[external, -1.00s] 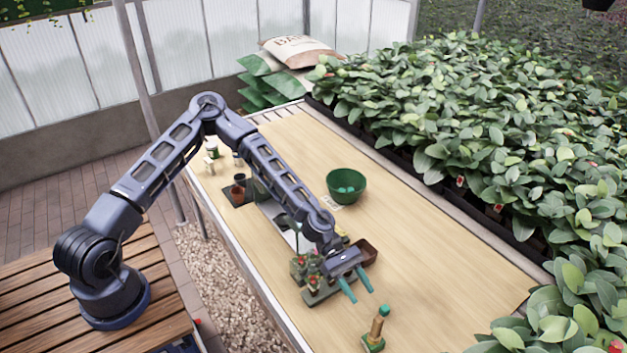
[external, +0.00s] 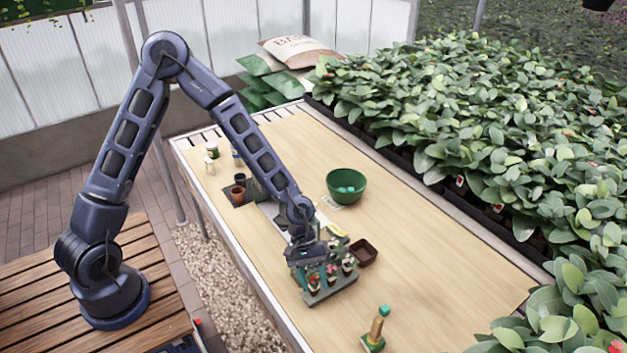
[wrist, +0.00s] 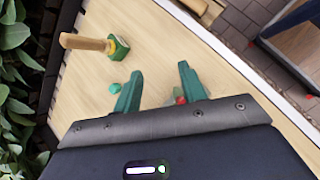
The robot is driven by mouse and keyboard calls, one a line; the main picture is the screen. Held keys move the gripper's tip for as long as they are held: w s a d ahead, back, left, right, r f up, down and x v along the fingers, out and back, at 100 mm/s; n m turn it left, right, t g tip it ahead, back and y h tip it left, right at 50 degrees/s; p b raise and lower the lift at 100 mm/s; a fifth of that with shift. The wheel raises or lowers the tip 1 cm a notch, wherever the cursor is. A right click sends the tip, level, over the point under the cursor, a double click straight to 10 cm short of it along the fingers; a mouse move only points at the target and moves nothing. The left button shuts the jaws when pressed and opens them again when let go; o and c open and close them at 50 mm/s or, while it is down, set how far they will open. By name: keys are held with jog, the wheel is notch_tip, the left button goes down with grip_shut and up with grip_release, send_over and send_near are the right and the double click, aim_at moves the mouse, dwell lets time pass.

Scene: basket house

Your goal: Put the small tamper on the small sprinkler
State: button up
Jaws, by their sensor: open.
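A piece with a wooden handle and a green base, which looks like the tamper (external: 375,331), stands near the front right of the table. It also shows in the wrist view (wrist: 88,42), left of the fingers. I cannot tell for certain which thing is the small sprinkler. My gripper (external: 313,277) is open and empty, over the tray of potted flowers; its teal fingers show in the wrist view (wrist: 160,72).
The flower tray (external: 330,288) lies under my gripper, with a dark red square dish (external: 363,252) beside it. A green bowl (external: 347,187) stands farther back. Small pots and bottles (external: 238,192) stand at the left edge. Dense plants line the right. The middle right of the table is clear.

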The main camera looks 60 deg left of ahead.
jog(key=s+a+r+m+t+y, duration=0.1)
jog(key=s+a+r+m+y, duration=0.25)
jog(key=a+r, duration=0.55)
jog(key=s+a+r+m+t+y, duration=0.2)
jog(key=s+a+r+m+y, duration=0.15)
jog(key=a+r, duration=0.5)
jog(key=s+a+r+m+t, duration=0.1)
jog(key=s+a+r, duration=0.5)
jog(key=s, duration=0.3)
jog(key=s+a+r+m+t, duration=0.1)
jog(key=s+a+r, duration=0.4)
jog(key=s, duration=0.5)
jog(key=shift+s+a+r+m+t, duration=0.3)
jog(key=shift+a+r+t, duration=0.1)
jog(key=shift+r, duration=0.8)
